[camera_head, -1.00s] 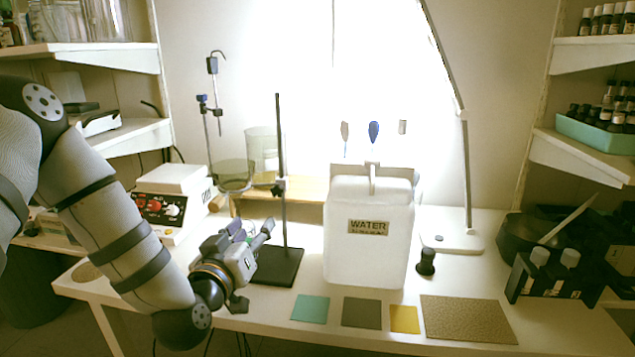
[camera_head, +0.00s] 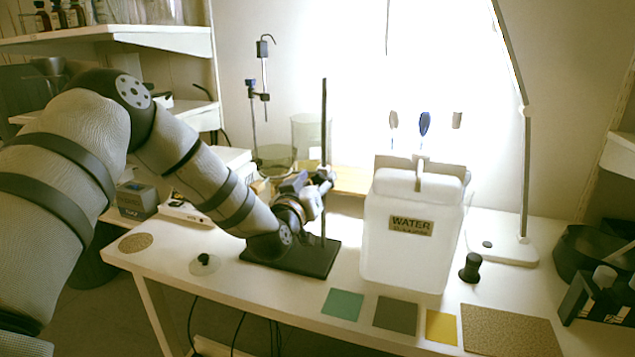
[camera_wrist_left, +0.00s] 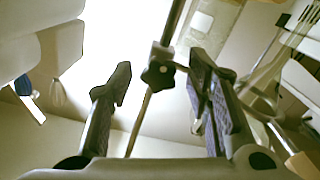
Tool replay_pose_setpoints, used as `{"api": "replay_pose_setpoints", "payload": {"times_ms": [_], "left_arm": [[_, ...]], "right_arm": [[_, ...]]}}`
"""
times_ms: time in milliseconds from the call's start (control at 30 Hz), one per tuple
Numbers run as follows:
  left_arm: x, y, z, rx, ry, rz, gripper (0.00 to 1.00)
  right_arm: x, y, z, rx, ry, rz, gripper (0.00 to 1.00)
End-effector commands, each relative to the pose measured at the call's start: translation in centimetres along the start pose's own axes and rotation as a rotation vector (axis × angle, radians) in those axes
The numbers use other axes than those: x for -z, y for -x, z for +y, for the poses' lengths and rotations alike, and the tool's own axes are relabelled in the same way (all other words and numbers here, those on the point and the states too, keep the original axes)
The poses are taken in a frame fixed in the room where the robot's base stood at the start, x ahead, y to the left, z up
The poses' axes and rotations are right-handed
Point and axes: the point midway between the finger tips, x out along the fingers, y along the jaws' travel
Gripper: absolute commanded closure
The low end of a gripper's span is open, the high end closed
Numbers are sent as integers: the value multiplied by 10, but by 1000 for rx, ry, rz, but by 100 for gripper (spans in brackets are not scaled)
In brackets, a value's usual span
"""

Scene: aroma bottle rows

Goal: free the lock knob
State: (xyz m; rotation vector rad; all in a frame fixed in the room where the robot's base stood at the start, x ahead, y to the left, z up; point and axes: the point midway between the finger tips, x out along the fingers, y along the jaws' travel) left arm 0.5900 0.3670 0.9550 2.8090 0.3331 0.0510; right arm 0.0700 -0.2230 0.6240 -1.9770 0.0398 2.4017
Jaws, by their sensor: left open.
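The lock knob (camera_wrist_left: 158,75) is a black star-shaped knob on a small clamp on a thin metal rod (camera_wrist_left: 171,25) in the left wrist view. My left gripper (camera_head: 324,180) is open beside the stand's upright rod (camera_head: 324,115) in the head view. In the wrist view its two fingers stand on either side of the knob, apart from it. I cannot tell how far the knob lies beyond the fingertips. In the head view the gripper hides the knob. The stand's black base (camera_head: 318,262) rests on the table. My right gripper is not in view.
A white water container (camera_head: 410,260) stands right of the stand, with a black stopper-like object (camera_head: 470,267) beside it. Coloured squares lie along the front, including a teal one (camera_head: 343,304). A glass vessel (camera_head: 308,130) stands behind the rod. The table's left front is mostly clear.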

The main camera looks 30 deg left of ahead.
Motion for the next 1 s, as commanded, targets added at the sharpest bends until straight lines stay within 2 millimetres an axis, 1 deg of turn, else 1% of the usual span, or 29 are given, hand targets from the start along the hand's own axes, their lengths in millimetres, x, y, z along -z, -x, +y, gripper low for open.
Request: {"api": "replay_pose_setpoints", "payload": {"times_ms": [67,100,167,200,300,500,667,867,1000], "left_arm": [[1,0,1,-1,0,2,55],[2,0,1,-1,0,2,57],[1,0,1,-1,0,2,71],[1,0,1,-1,0,2,80],[1,0,1,-1,0,2,100],[1,1,1,-1,5,2,100],[2,1,1,-1,42,3,100],[2,1,0,-2,162,3,100],[2,1,0,-1,287,3,100]], "right_arm": [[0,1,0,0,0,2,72],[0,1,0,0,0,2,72],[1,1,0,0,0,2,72],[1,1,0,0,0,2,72],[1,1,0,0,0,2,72],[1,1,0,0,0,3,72],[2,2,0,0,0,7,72],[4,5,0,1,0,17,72],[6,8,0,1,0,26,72]]}}
